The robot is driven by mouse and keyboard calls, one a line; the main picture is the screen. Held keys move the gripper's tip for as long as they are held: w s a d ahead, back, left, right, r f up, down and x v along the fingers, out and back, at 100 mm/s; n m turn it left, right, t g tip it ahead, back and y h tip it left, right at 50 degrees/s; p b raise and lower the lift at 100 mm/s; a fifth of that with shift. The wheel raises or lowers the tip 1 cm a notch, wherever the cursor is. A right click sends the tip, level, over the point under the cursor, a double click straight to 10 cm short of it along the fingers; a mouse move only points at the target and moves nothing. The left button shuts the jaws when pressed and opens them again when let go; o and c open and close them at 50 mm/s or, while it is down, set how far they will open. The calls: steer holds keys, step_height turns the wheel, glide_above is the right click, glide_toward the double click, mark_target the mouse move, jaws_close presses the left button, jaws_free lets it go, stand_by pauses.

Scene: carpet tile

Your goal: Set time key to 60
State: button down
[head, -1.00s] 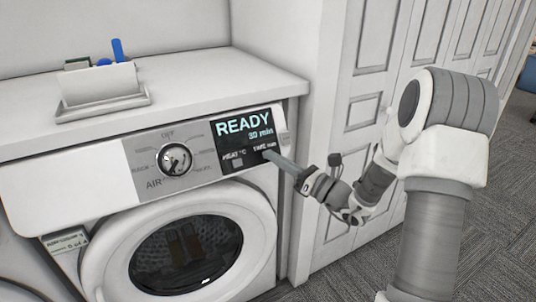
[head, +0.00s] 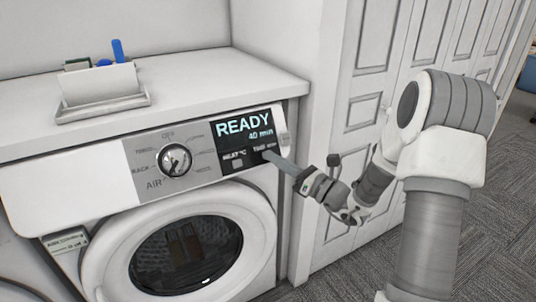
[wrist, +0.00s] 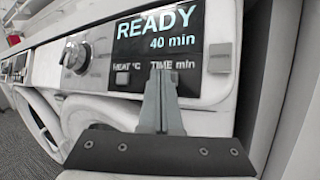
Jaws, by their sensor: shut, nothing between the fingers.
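The dryer's black display (head: 243,137) reads READY and 40 min in the head view. It reads the same in the wrist view (wrist: 158,45). Below the readout are a heat label with a grey key (head: 237,163) and a time label. My gripper (head: 268,155) is shut and empty, its tips at the panel just under the time label.
A round dial (head: 174,160) sits left of the display, and a small grey button (wrist: 219,57) to its right. The round door (head: 186,253) is closed below. A white counter (head: 200,80) overhangs above, holding a tray (head: 103,108). White panelled doors (head: 365,120) stand at the right.

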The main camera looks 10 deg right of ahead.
steer(key=shift+s+d+r+p, duration=0.15)
steer(key=shift+s+r+p, duration=0.15)
steer(key=shift+s, duration=0.25)
steer(key=shift+r, duration=0.1)
steer(key=s+p, duration=0.1)
steer(key=s+d+r, duration=0.1)
steer(key=s+r+p, duration=0.1)
steer(key=s, duration=0.1)
steer(key=shift+s+d+p, duration=0.1)
steer(key=shift+d+p, duration=0.1)
steer(key=shift+p, duration=0.1)
stand_by(2.8)
